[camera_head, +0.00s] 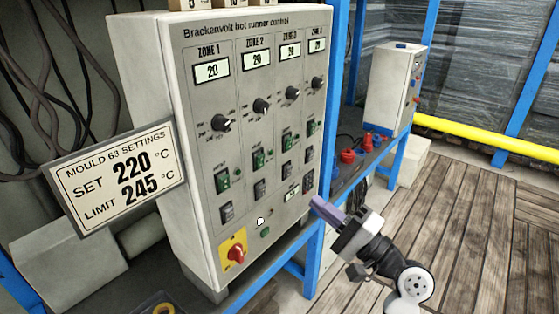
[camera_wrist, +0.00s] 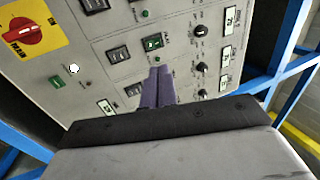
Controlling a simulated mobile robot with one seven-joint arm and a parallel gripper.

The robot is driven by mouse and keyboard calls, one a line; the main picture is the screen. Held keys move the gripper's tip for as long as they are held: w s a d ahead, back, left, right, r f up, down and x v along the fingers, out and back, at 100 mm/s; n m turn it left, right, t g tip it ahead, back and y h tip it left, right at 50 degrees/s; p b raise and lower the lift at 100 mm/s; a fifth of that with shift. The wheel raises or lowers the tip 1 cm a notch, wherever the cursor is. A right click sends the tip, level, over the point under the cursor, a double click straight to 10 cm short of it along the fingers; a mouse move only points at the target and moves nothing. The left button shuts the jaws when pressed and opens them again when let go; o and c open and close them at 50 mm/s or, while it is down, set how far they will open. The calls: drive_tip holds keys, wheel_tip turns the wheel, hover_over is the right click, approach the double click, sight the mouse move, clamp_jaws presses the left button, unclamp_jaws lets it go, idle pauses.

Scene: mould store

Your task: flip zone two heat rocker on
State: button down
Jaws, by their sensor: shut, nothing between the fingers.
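The grey control panel (camera_head: 190,100) has several zone columns, each with a display, a knob, a green rocker and a dark rocker. In the zone 2 column are a green rocker (camera_head: 258,160) and, below it, a dark rocker (camera_head: 260,189). Their labels are too small to read, so I cannot tell which is heat or how each is set. The wrist view shows what look like the same green rocker (camera_wrist: 153,43) and dark rocker (camera_wrist: 119,54). My gripper (camera_head: 318,204) is shut and empty at the panel's lower right. Its purple fingers (camera_wrist: 157,85) hide part of the panel.
A red main switch (camera_head: 236,252) on a yellow plate is at the panel's lower left. A settings sign (camera_head: 117,180) stands left, reading set 220, limit 245. Blue frame posts (camera_head: 332,80) and a white box (camera_head: 395,88) are to the right. The wooden floor (camera_head: 480,220) looks clear.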

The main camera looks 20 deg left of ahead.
drive_tip(key=p, duration=0.5)
approach(254, 153)
drive_tip(key=x, duration=0.4)
drive_tip(key=shift+w+a+r, duration=0.1)
drive_tip(key=shift+w+a, duration=0.1)
drive_tip(key=shift+a, duration=0.35)
